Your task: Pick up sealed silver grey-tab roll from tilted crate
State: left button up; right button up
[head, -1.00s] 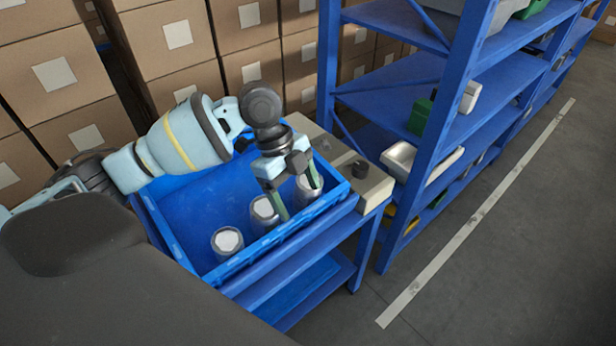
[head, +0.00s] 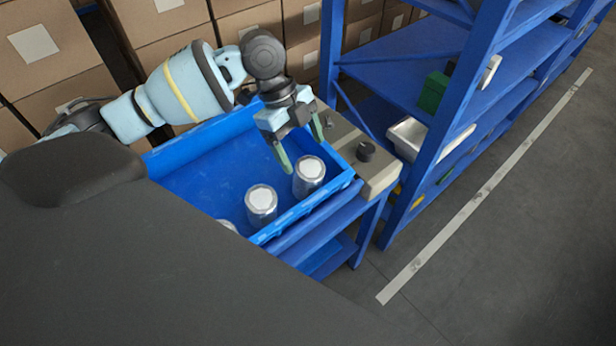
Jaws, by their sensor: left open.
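A blue tilted crate (head: 205,178) holds silver rolls with pale round tops along its near side. One roll (head: 309,177) stands at the right end. Another roll (head: 261,206) stands left of it. A third roll (head: 227,226) is mostly hidden behind the crate wall and my dark body. Tab colours and seals are too small to tell. My left gripper (head: 301,149) is open and empty, fingers pointing down over the crate, just behind and above the right-end roll. Its left finger is close to that roll; I cannot tell if they touch. My right gripper is out of view.
The crate rests on a blue stand (head: 330,222). A beige box with a black knob (head: 366,151) adjoins the crate's right end. A blue shelf rack (head: 440,135) with bins stands to the right. Stacked cardboard boxes (head: 150,28) stand behind. The crate's middle floor is bare.

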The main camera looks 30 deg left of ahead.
aim_at(308, 166)
pick_arm(q)
jog(key=shift+s+x, duration=0.15)
jog(key=shift+x, duration=1.15)
jog(key=shift+s+x, duration=0.15)
jog(key=shift+x, duration=1.15)
jog(key=shift+d+r, duration=0.1)
jog(key=shift+c, duration=0.3)
jog(key=c, duration=1.2)
